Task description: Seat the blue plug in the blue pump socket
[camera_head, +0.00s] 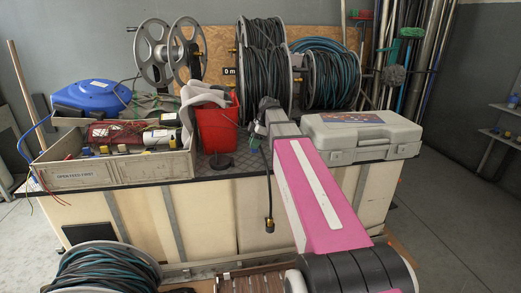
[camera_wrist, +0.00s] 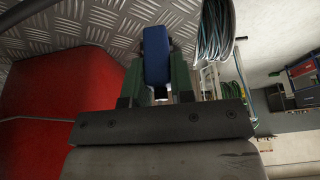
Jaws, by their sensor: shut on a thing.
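In the wrist view my gripper (camera_wrist: 158,82) is shut on a blue block-shaped piece, which looks like the blue plug (camera_wrist: 156,50). It sits between the two green fingers and stands out past their tips. In the head view my gripper (camera_head: 266,106) is above the bench, just right of the red bucket and in front of the big hose reels. The plug cannot be made out there. I cannot pick out the blue pump socket in either view.
The red bucket (camera_head: 218,128) stands close on the left; it also shows in the wrist view (camera_wrist: 50,95). A grey case (camera_head: 360,137) lies right of my arm. An open bin (camera_head: 110,172) of fittings is at left. A black hose with a brass end (camera_head: 270,225) hangs over the bench front.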

